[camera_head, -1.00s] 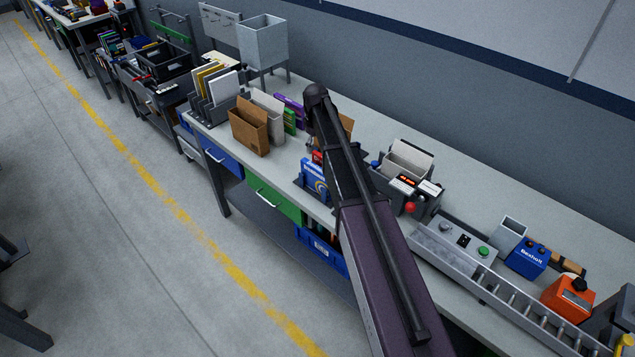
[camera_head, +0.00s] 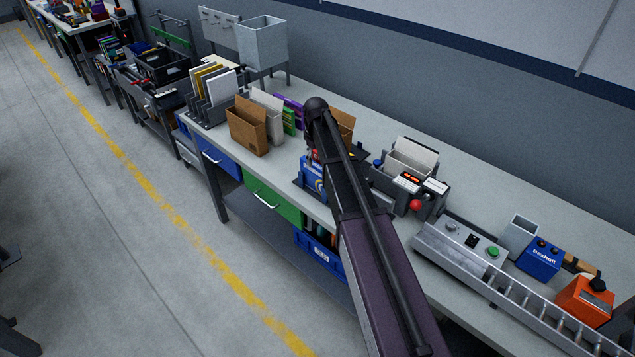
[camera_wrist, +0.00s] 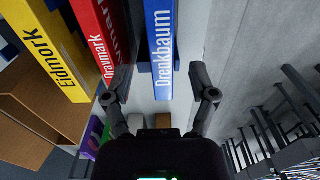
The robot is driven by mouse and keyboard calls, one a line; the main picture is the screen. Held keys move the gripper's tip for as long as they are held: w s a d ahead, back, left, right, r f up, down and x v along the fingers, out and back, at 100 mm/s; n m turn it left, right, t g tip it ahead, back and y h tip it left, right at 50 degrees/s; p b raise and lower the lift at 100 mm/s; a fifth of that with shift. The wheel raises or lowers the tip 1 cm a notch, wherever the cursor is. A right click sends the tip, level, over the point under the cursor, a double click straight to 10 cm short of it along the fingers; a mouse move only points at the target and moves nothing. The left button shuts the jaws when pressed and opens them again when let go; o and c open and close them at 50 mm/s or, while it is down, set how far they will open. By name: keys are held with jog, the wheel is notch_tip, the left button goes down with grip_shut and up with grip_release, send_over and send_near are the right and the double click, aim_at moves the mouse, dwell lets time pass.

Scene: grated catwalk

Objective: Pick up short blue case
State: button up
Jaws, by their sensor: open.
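In the wrist view, a blue case (camera_wrist: 160,45) shows its spine with the white name "Drenkbaum". It stands beside a red case (camera_wrist: 103,35) and a yellow case (camera_wrist: 45,45). My gripper (camera_wrist: 160,83) is open, with one finger on each side of the blue spine; the left finger is by the gap beside the red case. I cannot tell whether the fingers touch it. In the head view a blue case (camera_head: 312,176) shows in part at the bench front, half hidden by my arm, which also hides my gripper.
Brown folders (camera_head: 247,130) and an upright file rack (camera_head: 205,110) stand left of my arm on the bench. A grey device with a red knob (camera_head: 415,204), a metal roller track (camera_head: 500,285), a blue box (camera_head: 541,259) and an orange box (camera_head: 585,300) lie to the right.

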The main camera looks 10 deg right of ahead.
aim_at(317, 165)
jog(key=shift+f, duration=0.2)
dwell(0.3)
jog(key=shift+s+f+b, duration=0.15)
jog(key=shift+f+b, duration=2.35)
jog(key=shift+b, duration=0.1)
grip_shut()
